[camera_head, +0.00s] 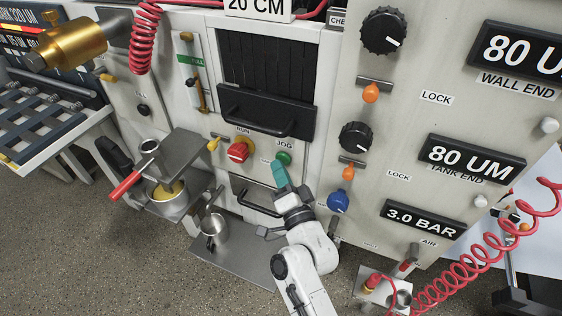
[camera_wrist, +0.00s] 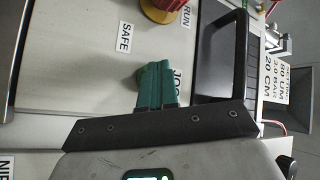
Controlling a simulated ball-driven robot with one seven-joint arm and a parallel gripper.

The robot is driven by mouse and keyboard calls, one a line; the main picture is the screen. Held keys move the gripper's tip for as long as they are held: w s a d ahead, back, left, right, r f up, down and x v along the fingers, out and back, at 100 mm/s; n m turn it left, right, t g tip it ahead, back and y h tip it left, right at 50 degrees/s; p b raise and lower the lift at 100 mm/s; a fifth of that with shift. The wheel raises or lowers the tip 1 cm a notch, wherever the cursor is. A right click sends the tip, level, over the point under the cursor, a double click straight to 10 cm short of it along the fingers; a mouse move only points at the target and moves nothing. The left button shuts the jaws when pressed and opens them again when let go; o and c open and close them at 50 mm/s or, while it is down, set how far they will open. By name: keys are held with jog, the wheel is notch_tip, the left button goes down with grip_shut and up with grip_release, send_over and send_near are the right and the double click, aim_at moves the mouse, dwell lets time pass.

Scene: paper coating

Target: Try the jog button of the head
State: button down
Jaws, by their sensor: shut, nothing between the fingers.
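The green jog button (camera_head: 283,158) sits on the grey front panel under the JOG label (camera_head: 285,144), to the right of the red RUN knob (camera_head: 238,152). My gripper (camera_head: 279,168) has teal fingers, closed together and empty, with their tips right at the lower edge of the button. In the wrist view the shut fingers (camera_wrist: 156,92) point at the panel and cover part of the button and the JOG label (camera_wrist: 178,84). I cannot tell whether the tips touch or press the button.
A black handle (camera_head: 262,107) projects above the button, and a drawer-like handle (camera_head: 256,200) lies below it. An orange tab (camera_head: 347,172) and a blue knob (camera_head: 338,202) are to the right.

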jog(key=shift+s+r, duration=0.1)
jog(key=shift+s, duration=0.05)
jog(key=shift+s+a+p, duration=0.3)
jog(key=shift+s+p, duration=0.4)
jog(key=shift+p, duration=0.15)
jog(key=shift+s, duration=0.1)
jog(key=s+p, duration=0.1)
jog(key=s+a+p, duration=0.1)
jog(key=s+p, duration=0.2)
jog(key=shift+s+a, duration=0.25)
jog(key=shift+a, duration=0.1)
dwell(0.7)
